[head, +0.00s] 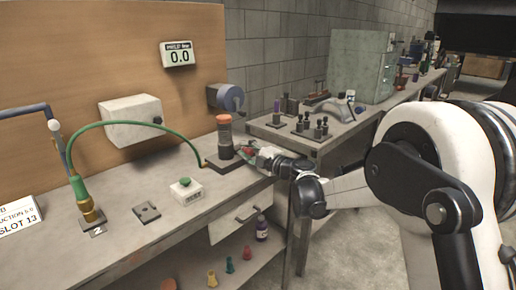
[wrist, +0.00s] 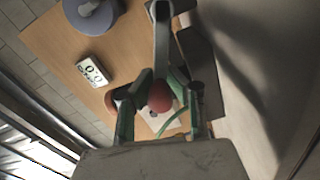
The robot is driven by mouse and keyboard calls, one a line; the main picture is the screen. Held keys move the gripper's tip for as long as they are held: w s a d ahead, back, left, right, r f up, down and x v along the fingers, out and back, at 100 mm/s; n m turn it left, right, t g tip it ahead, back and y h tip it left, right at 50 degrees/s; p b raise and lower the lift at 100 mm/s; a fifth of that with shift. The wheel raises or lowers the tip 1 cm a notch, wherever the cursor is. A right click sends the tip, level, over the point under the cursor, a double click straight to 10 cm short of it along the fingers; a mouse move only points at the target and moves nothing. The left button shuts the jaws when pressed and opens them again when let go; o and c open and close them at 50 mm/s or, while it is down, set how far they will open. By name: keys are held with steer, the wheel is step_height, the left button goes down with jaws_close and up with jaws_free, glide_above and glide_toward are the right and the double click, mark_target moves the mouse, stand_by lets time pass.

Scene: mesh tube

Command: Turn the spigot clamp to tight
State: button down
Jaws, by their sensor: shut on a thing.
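A dark upright tube (head: 225,140) with an orange cap (head: 223,119) stands on a dark base plate (head: 222,164) on the bench. A red knob (wrist: 159,97), which appears to belong to the spigot clamp, sits between the fingers of my gripper (wrist: 161,101) in the wrist view. My gripper (head: 256,153) is shut on it, just right of the tube in the head view. The rest of the clamp is mostly hidden, so its turn position cannot be told.
A green hose (head: 118,122) arches from a brass fitting (head: 90,212) to near the tube's base. A white box with a green button (head: 186,190) stands front left. A wall display (head: 178,54) reads 0.0. Black pegs (head: 312,128) stand on the right-hand bench.

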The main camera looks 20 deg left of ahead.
steer(key=shift+f, duration=0.1)
stand_by(0.4)
steer(key=c, duration=1.6)
jaws_free()
steer(key=shift+o, duration=0.2)
steer(key=shift+d, duration=0.15)
steer(key=shift+v, duration=3.9)
